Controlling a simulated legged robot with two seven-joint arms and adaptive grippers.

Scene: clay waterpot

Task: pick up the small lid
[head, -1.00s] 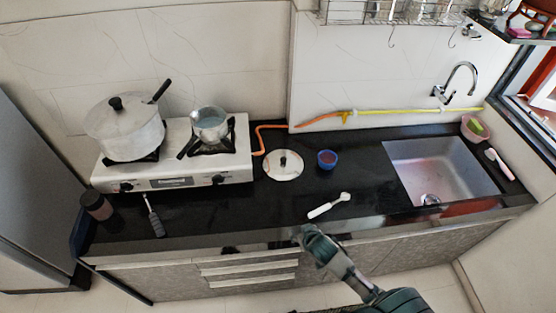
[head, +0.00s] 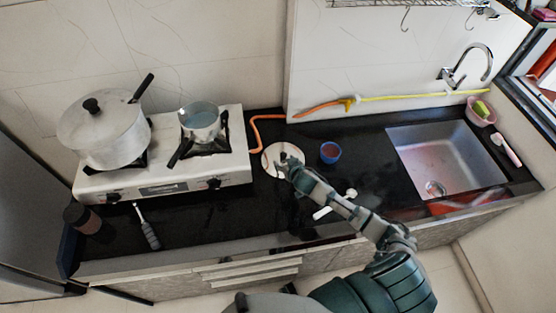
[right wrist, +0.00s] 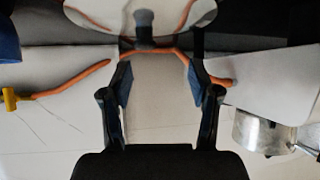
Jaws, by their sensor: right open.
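The small lid (head: 270,154) is a pale round disc with a dark knob, lying flat on the black counter between the stove and a blue cup. My right gripper (head: 286,167) is at the lid's front side, near the knob, and hides part of the disc. In the right wrist view the lid (right wrist: 95,12) is at the top edge, its dark knob (right wrist: 144,32) beyond the open fingertips (right wrist: 160,68). Nothing is between the fingers. I cannot tell if they touch the lid. My left gripper is not in view.
The blue cup (head: 330,152) stands just right of the lid. The stove (head: 160,186) at left bears a large lidded pot (head: 108,140) and a small pan (head: 200,122). An orange hose (head: 255,132) runs behind the lid. A white-handled utensil (head: 322,212) lies partly behind my arm.

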